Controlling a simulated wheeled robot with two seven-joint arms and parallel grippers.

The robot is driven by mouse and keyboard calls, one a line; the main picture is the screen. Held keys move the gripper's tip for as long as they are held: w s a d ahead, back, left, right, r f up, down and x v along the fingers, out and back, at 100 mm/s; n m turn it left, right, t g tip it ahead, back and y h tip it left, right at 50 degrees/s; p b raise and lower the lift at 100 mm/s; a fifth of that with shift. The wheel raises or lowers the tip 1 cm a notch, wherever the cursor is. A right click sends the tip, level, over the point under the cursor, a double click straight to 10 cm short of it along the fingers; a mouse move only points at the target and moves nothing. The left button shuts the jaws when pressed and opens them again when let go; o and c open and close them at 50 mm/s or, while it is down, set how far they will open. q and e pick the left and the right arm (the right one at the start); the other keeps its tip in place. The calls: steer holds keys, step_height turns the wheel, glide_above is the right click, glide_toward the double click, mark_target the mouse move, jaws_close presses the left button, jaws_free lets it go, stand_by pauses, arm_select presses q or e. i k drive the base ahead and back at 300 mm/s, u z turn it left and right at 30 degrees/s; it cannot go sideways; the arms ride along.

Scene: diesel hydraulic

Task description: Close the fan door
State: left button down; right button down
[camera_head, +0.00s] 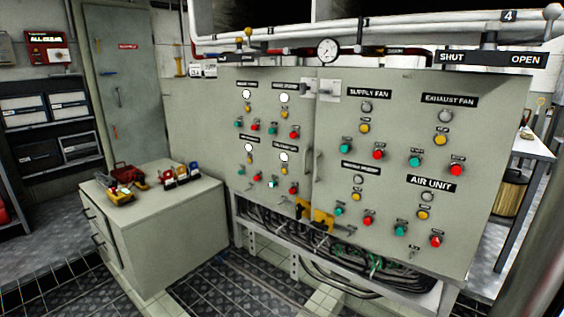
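The fan door is the right-hand grey cabinet door (385,120), with SUPPLY FAN, EXHAUST FAN and AIR UNIT labels, lamps and coloured buttons. Its vertical handle (318,165) is at its left edge, beside the handle of the left door (307,160). Both doors stand upright side by side. I cannot tell from this view whether the fan door is slightly ajar or fully shut. Neither of my grippers is in view.
Yellow pieces (322,219) are at the lower seam between the doors, above a cable tray (290,228). A low grey cabinet (165,225) carrying padlocks and a red item stands left. A table (530,145) is at right. The metal floor (230,295) in front is clear.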

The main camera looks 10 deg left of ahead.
mark_target(443, 120)
steer(key=z, duration=0.3)
steer(key=i, duration=1)
steer(key=z, duration=0.6)
